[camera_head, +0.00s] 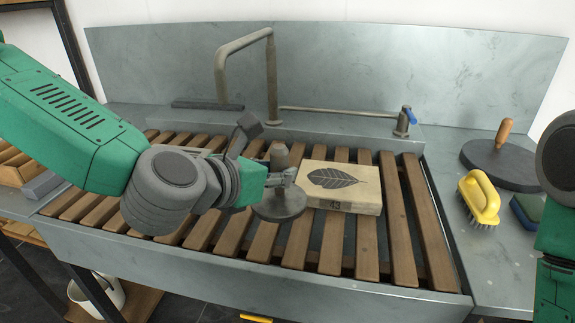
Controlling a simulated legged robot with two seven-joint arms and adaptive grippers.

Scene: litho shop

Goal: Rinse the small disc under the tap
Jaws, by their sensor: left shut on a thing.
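The small disc (283,207) is dark grey with an upright post-like grip (279,156). It is at the middle of the wooden slats, just left of a pale stone block. My left gripper (284,178) comes in from the left and is shut at the disc's grip; its fingers are partly hidden. I cannot tell whether the disc touches the slats. A blue-handled valve (406,120) stands at the back right. My right gripper is out of view.
The stone block (340,187) bears a leaf print and "43". Wooden slats (400,220) span the metal sink (250,285). On the right ledge are a larger disc with wooden handle (500,165), a yellow brush (481,198) and a green-blue sponge (527,211).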

